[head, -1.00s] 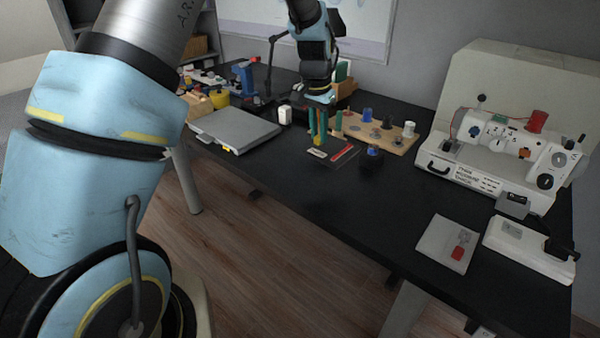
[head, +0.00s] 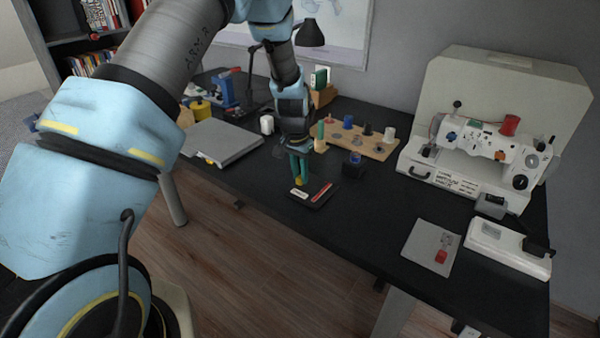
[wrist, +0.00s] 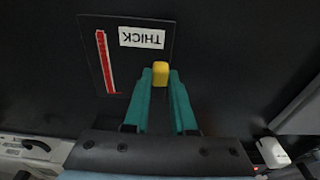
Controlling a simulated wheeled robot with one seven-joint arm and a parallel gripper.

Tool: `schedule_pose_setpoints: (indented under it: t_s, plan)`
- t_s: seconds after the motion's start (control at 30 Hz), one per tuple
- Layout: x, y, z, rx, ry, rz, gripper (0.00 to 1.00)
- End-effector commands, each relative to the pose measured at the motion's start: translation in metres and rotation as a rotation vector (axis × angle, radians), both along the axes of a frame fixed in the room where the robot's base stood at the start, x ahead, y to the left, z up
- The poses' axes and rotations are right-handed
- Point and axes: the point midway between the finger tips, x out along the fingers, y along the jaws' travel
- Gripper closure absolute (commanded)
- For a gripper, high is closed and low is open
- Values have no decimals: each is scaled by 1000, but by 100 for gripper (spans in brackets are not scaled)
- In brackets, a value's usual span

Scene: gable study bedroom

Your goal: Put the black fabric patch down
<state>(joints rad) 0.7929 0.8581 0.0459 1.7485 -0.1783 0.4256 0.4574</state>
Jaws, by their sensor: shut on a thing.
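The black fabric patch (head: 325,199) is a dark, flat rectangle with a white label and a red strip, over the front part of the black table. In the wrist view the patch (wrist: 130,72) shows its label reading THICK and the red strip along its left. My gripper (head: 299,181) has teal fingers; in the wrist view the gripper (wrist: 160,82) is shut on a small yellow tab (wrist: 161,73) at the patch's near right corner. The patch looks level and close to the tabletop; whether it touches is unclear.
A grey laptop-like case (head: 222,142) lies left. A sewing machine (head: 480,150), grey pad (head: 428,246) and white device (head: 508,250) are right. Bare table lies between.

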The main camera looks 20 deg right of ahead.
Motion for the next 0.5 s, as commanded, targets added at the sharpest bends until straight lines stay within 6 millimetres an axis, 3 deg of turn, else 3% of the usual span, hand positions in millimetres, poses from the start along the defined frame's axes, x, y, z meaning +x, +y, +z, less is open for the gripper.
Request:
schedule_pose_setpoints:
  t_s: [0.2, 0.23, 0.5]
  plan:
    - [0, 0, -5, 0, 0, 0, 100]
    - [0, 0, -3, 0, 0, 0, 73]
    - [0, 0, -3, 1, 0, 0, 46]
